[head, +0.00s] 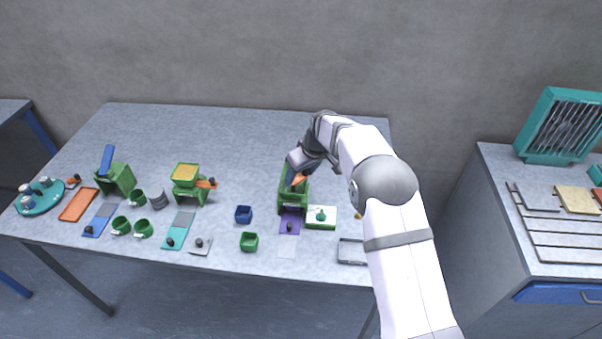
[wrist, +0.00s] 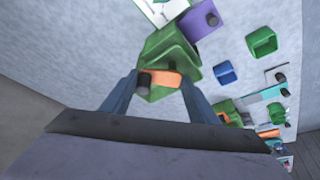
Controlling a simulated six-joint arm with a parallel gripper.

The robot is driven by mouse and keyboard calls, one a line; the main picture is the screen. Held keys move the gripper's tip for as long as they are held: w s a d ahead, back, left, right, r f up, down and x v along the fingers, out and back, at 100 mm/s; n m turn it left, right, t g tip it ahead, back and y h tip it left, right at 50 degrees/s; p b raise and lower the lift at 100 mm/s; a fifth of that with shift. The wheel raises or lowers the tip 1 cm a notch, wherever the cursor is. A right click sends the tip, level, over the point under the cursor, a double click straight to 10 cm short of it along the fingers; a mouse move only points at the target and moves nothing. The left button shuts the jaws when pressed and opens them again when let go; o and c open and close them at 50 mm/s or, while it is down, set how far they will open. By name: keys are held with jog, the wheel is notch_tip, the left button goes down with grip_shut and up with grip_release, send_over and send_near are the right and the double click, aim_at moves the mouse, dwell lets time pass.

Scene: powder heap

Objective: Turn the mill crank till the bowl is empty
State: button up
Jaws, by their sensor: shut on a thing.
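A green mill (head: 292,198) stands right of the table's middle. In the wrist view the same mill (wrist: 172,47) shows with its orange crank (wrist: 165,76) and dark knob (wrist: 144,81). My gripper (head: 298,176) is over this mill, and in the wrist view its two fingers (wrist: 160,82) are shut on the crank, one on each side. My gripper covers the mill's top in the head view, so I cannot tell what its bowl holds. A second green mill (head: 187,192) to the left has yellow-orange fill on top and an orange crank (head: 207,183).
A purple drawer-like piece (head: 291,217) lies before the held mill, with a white-and-green tray (head: 321,223) beside it. A blue cup (head: 243,214) and a green cup (head: 249,241) stand to the left. A grey tray (head: 352,251) lies at the front right.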

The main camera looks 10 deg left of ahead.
jog(key=m, duration=0.2)
jog(key=m+h+b, duration=0.1)
jog(key=m, duration=0.1)
jog(key=shift+s+a+t, duration=0.1)
jog(key=shift+s+t, duration=0.3)
jog(key=m+h+b, duration=0.1)
jog(key=m, duration=0.1)
jog(key=m+b, duration=0.1)
jog(key=shift+s+a+f+m+h, duration=0.1)
jog(key=shift+s+a+m+h, duration=0.05)
jog(key=shift+s+m+h, duration=0.25)
jog(key=m, duration=0.1)
jog(key=m+h+b, duration=0.1)
jog(key=m, duration=0.1)
jog(key=shift+s+a+m, duration=0.2)
jog(key=shift+m, duration=0.1)
jog(key=shift+s+a+m+h, duration=0.1)
jog(key=shift+m+h, duration=0.25)
jog(key=shift+m, duration=0.35)
jog(key=shift+s+a+m+h, duration=0.1)
jog(key=shift+m+h, duration=0.25)
jog(key=shift+m, duration=0.35)
jog(key=o, duration=1)
jog(key=shift+o, duration=0.2)
